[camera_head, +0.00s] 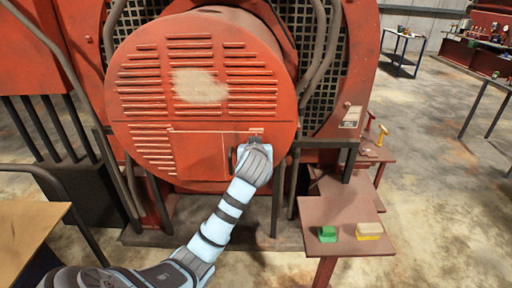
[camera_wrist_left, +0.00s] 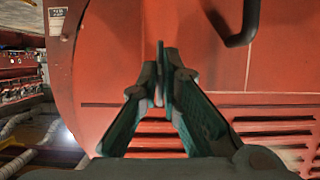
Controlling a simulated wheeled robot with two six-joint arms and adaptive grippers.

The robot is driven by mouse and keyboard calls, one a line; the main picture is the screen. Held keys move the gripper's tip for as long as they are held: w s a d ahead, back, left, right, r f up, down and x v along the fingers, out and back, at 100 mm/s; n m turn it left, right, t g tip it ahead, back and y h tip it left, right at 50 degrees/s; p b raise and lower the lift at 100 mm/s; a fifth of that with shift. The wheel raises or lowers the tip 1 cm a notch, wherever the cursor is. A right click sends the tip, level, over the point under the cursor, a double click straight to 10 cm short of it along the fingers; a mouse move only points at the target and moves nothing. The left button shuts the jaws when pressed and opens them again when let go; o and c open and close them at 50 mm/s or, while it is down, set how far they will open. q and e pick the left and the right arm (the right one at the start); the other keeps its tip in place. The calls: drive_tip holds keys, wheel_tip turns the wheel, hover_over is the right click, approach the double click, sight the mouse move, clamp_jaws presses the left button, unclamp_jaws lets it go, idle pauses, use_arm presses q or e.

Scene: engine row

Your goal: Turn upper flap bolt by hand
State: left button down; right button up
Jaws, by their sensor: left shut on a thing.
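The large round red engine cover (camera_head: 150,95) has louvre slots and a rectangular flap (camera_head: 203,155) low on its face. My left gripper (camera_head: 256,140) is at the upper right corner of this flap. In the left wrist view my left gripper (camera_wrist_left: 162,85) has its fingers closed together on a thin upright grey piece, the upper flap bolt (camera_wrist_left: 160,60), against the red face. The fingers hide most of the bolt. A dark curved flap handle (camera_wrist_left: 247,22) shows beside the gripper in the wrist view. My right gripper is in neither view.
A small red side table (camera_head: 338,208) at right carries a green block (camera_head: 327,233) and a yellow block (camera_head: 370,231). Dark pipes and posts flank the cover. A wooden tabletop (camera_head: 25,232) is at lower left. Open concrete floor (camera_head: 445,170) lies to the right.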

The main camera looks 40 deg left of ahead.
use_arm(q)
drive_tip(key=shift+r, duration=0.15)
drive_tip(key=c, duration=1.8)
unclamp_jaws()
drive_tip(key=shift+w, duration=0.1)
drive_tip(key=shift+f, duration=0.25)
drive_tip(key=shift+a, duration=0.1)
drive_tip(key=v, duration=1.2)
drive_tip(key=shift+a, duration=0.1)
